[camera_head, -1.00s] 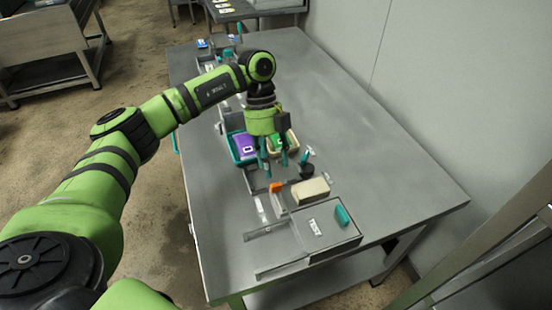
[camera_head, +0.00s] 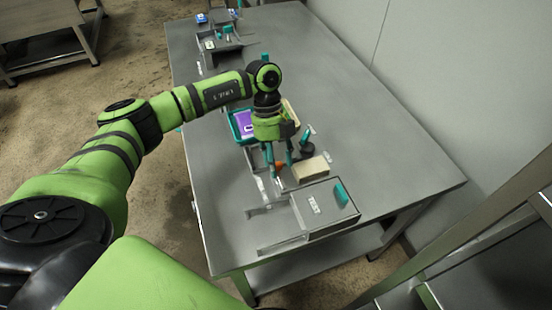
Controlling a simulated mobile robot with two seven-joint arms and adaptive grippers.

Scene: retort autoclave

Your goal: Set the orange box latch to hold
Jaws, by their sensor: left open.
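A small orange piece (camera_head: 281,165), which looks like the orange latch, is on the grey table beside a tan block (camera_head: 310,170). The fingers partly cover it, and its setting is too small to read. My left gripper (camera_head: 280,168) points down with its teal fingers open around or just above the orange piece. I cannot tell whether they touch it. My right gripper is not in view.
A grey box with a white label (camera_head: 330,222) and a teal handle (camera_head: 341,193) lies nearer. A teal bin with a purple item (camera_head: 243,122) is behind the gripper. A dark round piece (camera_head: 306,149) stands close by. The table's right side (camera_head: 400,150) is clear.

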